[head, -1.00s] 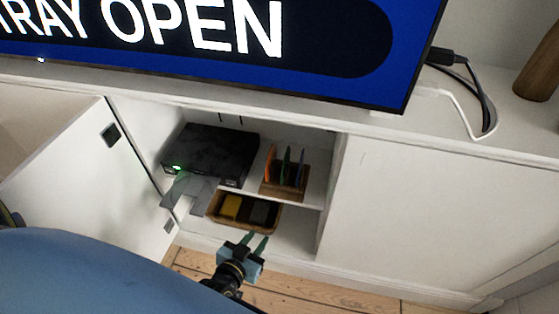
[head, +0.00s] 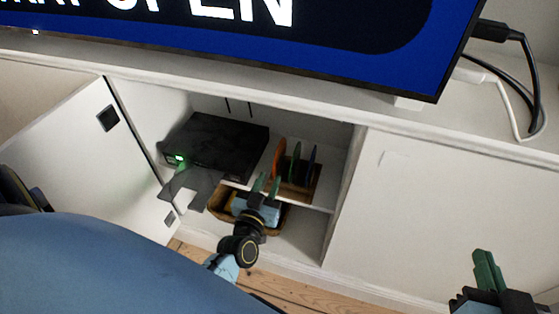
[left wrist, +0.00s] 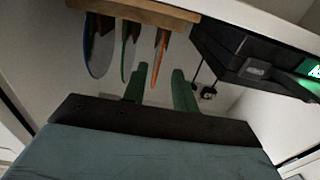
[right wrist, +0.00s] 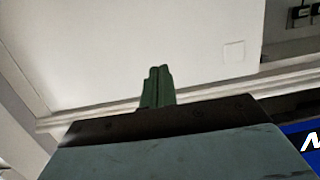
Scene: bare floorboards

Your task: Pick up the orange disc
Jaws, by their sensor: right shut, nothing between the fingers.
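The orange disc (head: 279,158) stands on edge at the left end of a wooden rack (head: 298,195) on the cabinet shelf. A green disc (head: 295,163) and a blue disc (head: 310,166) stand beside it. My left gripper (head: 267,184) is open in front of the rack. In the left wrist view the orange disc (left wrist: 159,58) lines up with the gap between the open fingers (left wrist: 158,84), apparently untouched; its depth between them is unclear. My right gripper (head: 484,262) is shut and empty before the closed right cabinet panel; the right wrist view shows its fingers together (right wrist: 158,87).
A black player (head: 216,145) with a green light and its tray (head: 190,188) out stands left of the rack. A basket (head: 222,205) sits below, partly hidden by my left gripper. A cabinet door (head: 80,165) is open at the left. A large screen (head: 300,45) stands above.

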